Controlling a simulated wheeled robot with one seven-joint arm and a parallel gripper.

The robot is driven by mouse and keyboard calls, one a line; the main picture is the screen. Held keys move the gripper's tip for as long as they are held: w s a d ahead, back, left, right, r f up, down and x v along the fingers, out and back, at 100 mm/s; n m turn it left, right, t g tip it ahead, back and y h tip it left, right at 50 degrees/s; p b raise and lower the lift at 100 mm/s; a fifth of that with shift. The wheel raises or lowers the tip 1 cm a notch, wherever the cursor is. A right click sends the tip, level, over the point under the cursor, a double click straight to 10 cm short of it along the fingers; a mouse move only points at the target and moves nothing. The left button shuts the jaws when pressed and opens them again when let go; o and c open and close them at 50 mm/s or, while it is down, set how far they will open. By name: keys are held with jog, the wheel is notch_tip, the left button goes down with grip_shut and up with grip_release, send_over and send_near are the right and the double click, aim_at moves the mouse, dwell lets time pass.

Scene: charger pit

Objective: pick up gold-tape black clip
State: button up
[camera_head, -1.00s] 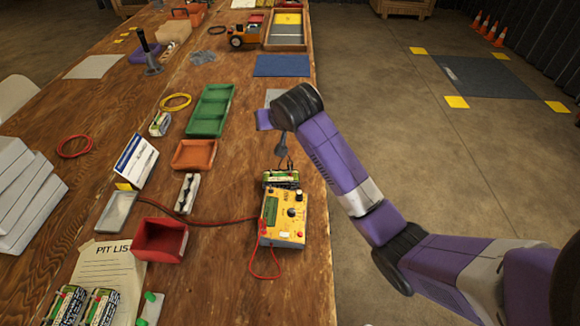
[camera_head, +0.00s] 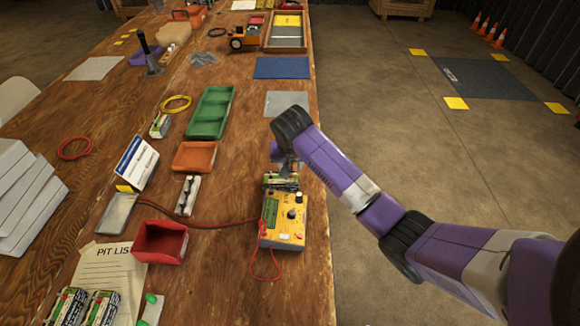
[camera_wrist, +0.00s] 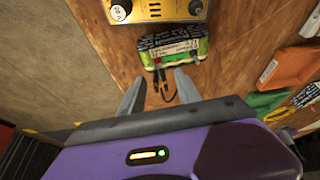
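In the wrist view, my gripper (camera_wrist: 160,76) is open and empty, its two grey fingers apart on either side of short dark leads (camera_wrist: 165,92). These leads come off the near side of a green-and-black battery pack (camera_wrist: 170,48), with a small red part beside them. A black clip seems to be at the leads' end, but gold tape is too small to make out. In the head view, my gripper (camera_head: 287,164) is low beside the battery pack (camera_head: 281,183), partly hidden by my wrist. The yellow charger (camera_head: 284,216) stands against the pack.
An orange tray (camera_head: 194,156), green tray (camera_head: 209,113) and red bin (camera_head: 160,241) stand left of the charger. The table's right edge is close by. A grey mat (camera_head: 287,102) lies beyond my gripper.

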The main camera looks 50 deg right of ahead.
jog(key=shift+w+d+f, duration=0.15)
jog(key=shift+f, duration=0.4)
grip_shut()
jog(key=shift+r, duration=0.1)
notch_tip(320, 180, up, 20)
jog(key=p, duration=0.1)
jog(key=shift+p, duration=0.4)
